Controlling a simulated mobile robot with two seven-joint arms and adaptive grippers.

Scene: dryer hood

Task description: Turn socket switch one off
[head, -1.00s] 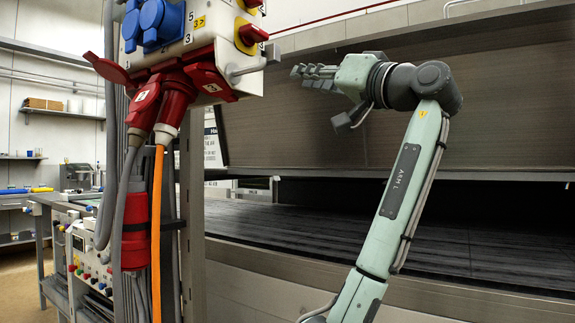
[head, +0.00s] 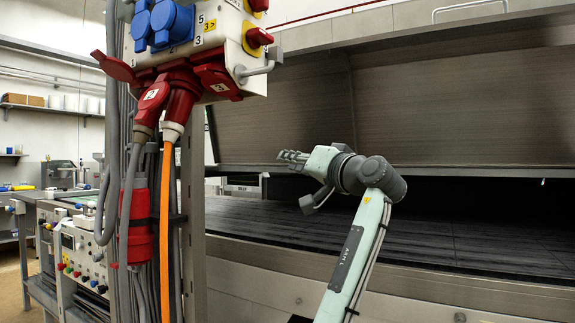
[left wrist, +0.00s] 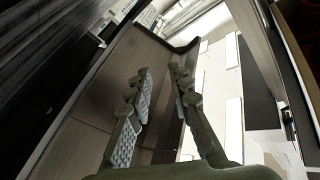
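The socket box (head: 212,52) is pale grey and hangs on a post at the upper left of the head view. On its right side are red rotary switches on yellow plates, one lower (head: 258,38) and one cut off by the top edge (head: 257,5). I cannot tell which is switch one. My left gripper (head: 291,158) is below and to the right of the box, apart from it. In the left wrist view, its fingers (left wrist: 160,85) are spread with nothing between them; no switch is recognisable there. My right gripper is not in view.
Red plugs (head: 180,98) with grey and orange cables hang under the box.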

